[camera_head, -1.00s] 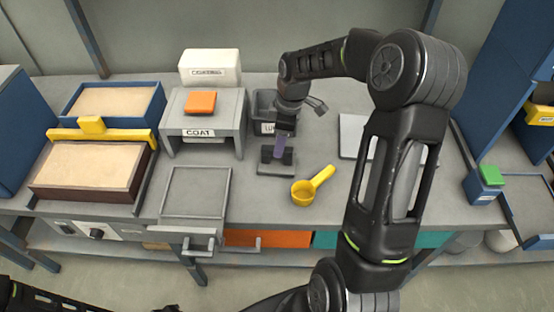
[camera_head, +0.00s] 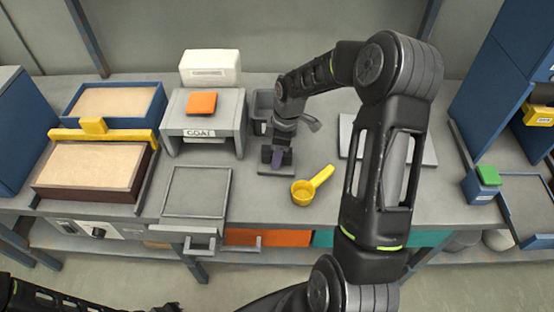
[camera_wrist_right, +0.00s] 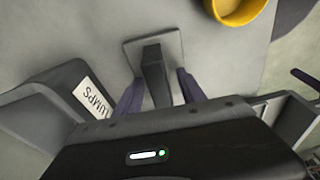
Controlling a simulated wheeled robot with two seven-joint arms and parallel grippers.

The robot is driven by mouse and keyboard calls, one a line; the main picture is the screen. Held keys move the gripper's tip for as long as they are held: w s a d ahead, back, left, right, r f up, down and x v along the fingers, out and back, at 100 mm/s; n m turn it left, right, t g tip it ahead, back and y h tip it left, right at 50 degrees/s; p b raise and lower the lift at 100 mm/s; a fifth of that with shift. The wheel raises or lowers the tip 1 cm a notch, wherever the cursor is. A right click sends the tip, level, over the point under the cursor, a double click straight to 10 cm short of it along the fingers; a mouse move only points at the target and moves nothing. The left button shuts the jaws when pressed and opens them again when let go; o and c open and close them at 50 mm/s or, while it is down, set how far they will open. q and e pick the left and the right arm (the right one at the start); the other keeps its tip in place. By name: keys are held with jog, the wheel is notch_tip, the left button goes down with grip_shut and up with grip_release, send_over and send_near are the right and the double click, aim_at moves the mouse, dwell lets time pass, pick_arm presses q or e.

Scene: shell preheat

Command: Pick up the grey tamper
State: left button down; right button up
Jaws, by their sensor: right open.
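The grey tamper (camera_head: 284,171) stands on the table to the left of the yellow scoop. In the right wrist view its square base plate (camera_wrist_right: 172,45) and upright handle (camera_wrist_right: 155,76) show. My right gripper (camera_head: 277,158) is right above the tamper, pointing down. In the right wrist view its two purple fingers (camera_wrist_right: 158,92) are open, one on each side of the handle, with a gap showing on the right. Whether either finger touches the handle I cannot tell.
A grey bin labelled LUMPS (camera_wrist_right: 48,98) is close beside the gripper. The yellow scoop (camera_head: 302,191) lies to the right of the tamper. A pale plate (camera_head: 428,150) lies behind my right arm.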

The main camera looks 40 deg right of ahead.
grip_shut()
dwell(0.4)
dwell(0.9)
